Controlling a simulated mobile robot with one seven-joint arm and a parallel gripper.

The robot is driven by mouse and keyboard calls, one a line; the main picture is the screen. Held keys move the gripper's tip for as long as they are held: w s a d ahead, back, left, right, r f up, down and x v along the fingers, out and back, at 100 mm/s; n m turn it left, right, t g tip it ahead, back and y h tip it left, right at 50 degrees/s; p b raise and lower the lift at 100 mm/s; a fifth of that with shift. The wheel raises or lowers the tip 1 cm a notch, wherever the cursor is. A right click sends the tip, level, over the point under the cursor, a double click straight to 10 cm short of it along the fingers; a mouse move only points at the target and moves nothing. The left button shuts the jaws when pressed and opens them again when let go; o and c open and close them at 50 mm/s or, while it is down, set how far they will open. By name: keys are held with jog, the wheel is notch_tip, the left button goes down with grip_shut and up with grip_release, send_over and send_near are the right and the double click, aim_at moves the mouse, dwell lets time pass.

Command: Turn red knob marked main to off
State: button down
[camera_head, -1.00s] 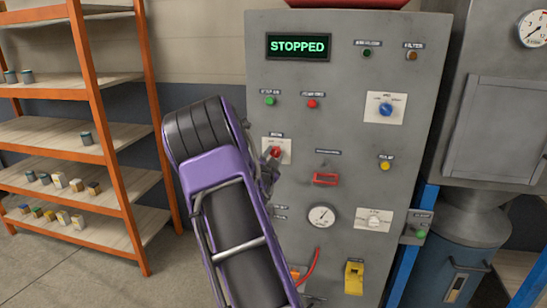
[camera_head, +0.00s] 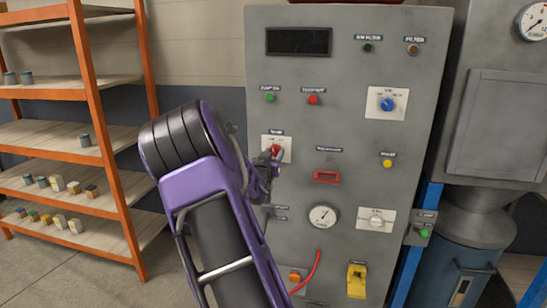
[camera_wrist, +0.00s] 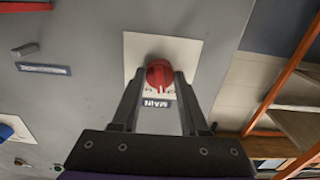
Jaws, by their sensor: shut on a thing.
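The red knob (camera_head: 276,150) sits on a white square plate on the left of the grey control panel (camera_head: 348,120). In the wrist view the knob (camera_wrist: 160,70) is round, with the plate label MAIN (camera_wrist: 157,104) upside down beside it. My gripper (camera_head: 266,168) reaches the panel from the left. In the wrist view its two fingers (camera_wrist: 160,82) are closed on opposite sides of the knob.
The display (camera_head: 299,41) at the panel's top is dark. Around the knob are green and red buttons (camera_head: 313,99), a red handle (camera_head: 327,177), a gauge (camera_head: 322,216) and a blue knob (camera_head: 388,104). An orange shelf rack (camera_head: 100,130) stands to the left.

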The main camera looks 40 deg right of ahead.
jog(key=shift+n, duration=1.5)
jog(key=shift+c, duration=2.1)
grip_release()
jog(key=v, duration=1.7)
jog(key=shift+s+p, duration=0.2)
jog(key=shift+p, duration=0.15)
jog(key=shift+a, duration=0.1)
